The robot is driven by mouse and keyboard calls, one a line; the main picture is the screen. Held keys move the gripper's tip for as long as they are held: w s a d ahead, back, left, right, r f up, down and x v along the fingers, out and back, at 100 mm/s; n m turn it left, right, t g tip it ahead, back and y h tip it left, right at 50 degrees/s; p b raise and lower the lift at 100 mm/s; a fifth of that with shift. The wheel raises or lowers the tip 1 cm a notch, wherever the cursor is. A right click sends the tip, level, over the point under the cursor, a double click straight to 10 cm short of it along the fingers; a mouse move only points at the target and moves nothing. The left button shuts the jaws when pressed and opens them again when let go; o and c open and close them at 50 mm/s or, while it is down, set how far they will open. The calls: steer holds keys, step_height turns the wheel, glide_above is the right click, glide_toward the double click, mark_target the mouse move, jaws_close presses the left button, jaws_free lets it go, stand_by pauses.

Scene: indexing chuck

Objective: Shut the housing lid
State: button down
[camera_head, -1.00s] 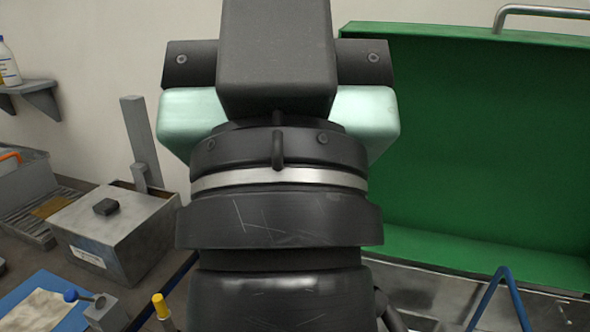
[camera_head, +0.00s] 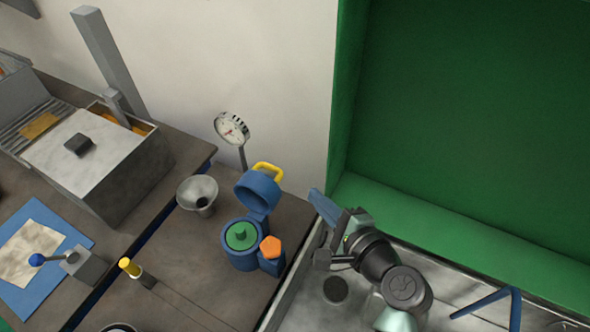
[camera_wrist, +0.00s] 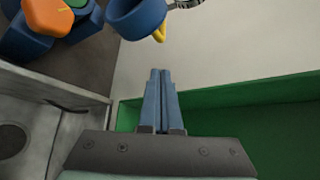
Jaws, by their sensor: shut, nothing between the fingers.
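The blue housing (camera_head: 241,259) stands on the dark bench in the head view, with a green part (camera_head: 241,236) inside it and an orange knob (camera_head: 271,247) at its side. Its blue lid (camera_head: 257,192) with a yellow handle (camera_head: 268,170) stands open, raised at the back. In the wrist view the lid (camera_wrist: 136,17) is at the top, with part of the handle (camera_wrist: 160,33) beneath it. My gripper (camera_head: 318,196) is to the right of the housing, apart from the lid. Its blue fingers (camera_wrist: 160,74) are shut together and empty.
A large green-walled enclosure (camera_head: 460,110) stands at the right. A dial gauge (camera_head: 232,128) is behind the lid. A grey funnel (camera_head: 198,194) stands left of the housing, and a yellow-topped tool (camera_head: 130,268) in front. A grey box (camera_head: 100,165) is farther left.

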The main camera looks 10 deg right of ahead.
mark_target(263, 185)
steer(key=p+x, duration=0.1)
steer(key=x, duration=0.8)
steer(key=shift+w, duration=0.2)
